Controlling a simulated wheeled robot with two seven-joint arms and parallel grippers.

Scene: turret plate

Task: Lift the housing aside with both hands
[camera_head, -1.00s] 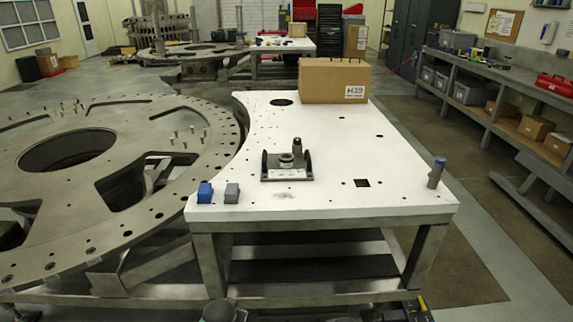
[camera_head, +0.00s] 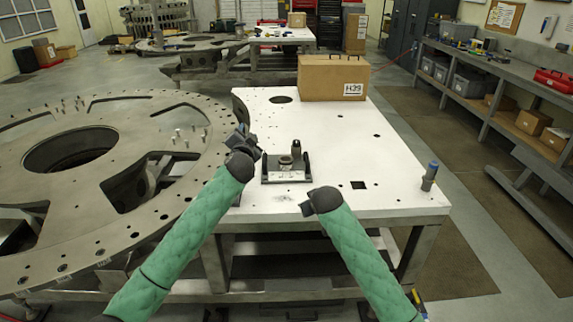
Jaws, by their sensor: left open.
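A dark grey metal housing (camera_head: 286,176) with upright side lugs, a round boss and a pale front label sits on the white table plate (camera_head: 330,135). My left gripper (camera_head: 243,131) is open and empty, up and to the left of the housing near the plate's left edge. My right gripper (camera_head: 305,208) is in front of the housing and to its right, mostly hidden behind its own wrist. Whether its jaws are open cannot be made out. Neither gripper appears to touch the housing.
A cardboard box (camera_head: 333,78) marked H39 stands at the back of the plate. A blue-topped grey cylinder (camera_head: 430,177) stands at the right front corner. A large steel ring (camera_head: 40,215) lies left. The plate right of the housing is mostly clear.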

